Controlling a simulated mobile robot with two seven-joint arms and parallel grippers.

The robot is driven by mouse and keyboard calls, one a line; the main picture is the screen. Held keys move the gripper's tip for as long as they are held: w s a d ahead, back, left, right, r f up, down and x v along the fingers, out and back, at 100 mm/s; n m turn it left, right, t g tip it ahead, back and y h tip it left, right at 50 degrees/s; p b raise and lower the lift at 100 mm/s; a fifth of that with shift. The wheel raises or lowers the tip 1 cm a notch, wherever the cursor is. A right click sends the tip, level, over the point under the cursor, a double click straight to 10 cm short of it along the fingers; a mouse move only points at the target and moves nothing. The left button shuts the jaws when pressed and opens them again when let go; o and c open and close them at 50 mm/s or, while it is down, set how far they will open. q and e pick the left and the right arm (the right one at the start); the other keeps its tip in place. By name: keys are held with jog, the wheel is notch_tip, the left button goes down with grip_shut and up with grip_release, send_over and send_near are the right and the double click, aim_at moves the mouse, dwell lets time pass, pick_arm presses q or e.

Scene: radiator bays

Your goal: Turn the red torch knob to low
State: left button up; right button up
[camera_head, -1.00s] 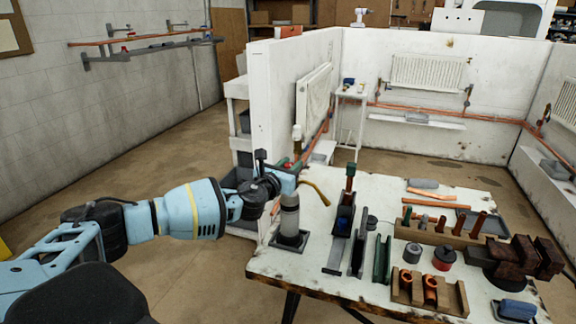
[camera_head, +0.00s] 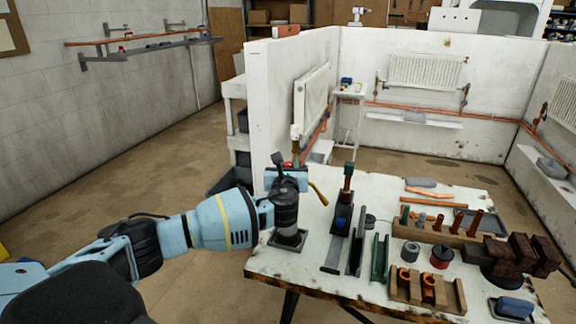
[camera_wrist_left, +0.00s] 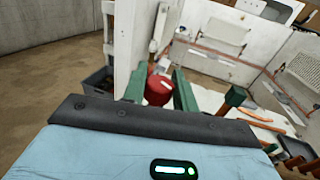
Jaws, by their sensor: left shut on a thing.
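The torch stands upright on the workbench in a dark square base (camera_head: 288,239). Its grey cylinder is largely hidden behind my left wrist, and its brass nozzle (camera_head: 318,192) sticks out to the right. My left gripper (camera_head: 290,168) is at the torch's top. In the left wrist view, the red knob (camera_wrist_left: 160,90) sits between the two green fingertips, and the gripper is shut on it. In the head view only a speck of red shows there. The knob's setting mark cannot be read. My right gripper is not in view.
Right of the torch stand a blue-and-dark holder (camera_head: 343,219) with a green-topped tool, a green channel (camera_head: 380,258), a wooden block (camera_head: 428,290) with copper fittings, and a rusty vise (camera_head: 520,256). A white partition (camera_head: 262,110) rises behind the bench's left end.

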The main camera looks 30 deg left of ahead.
pick_arm(q)
jog(key=o, duration=0.9)
jog(key=shift+o, duration=0.2)
jog(key=shift+s, duration=0.1)
jog(key=v, duration=0.7)
jog(key=shift+s, duration=0.25)
jog(key=shift+d+r, duration=0.1)
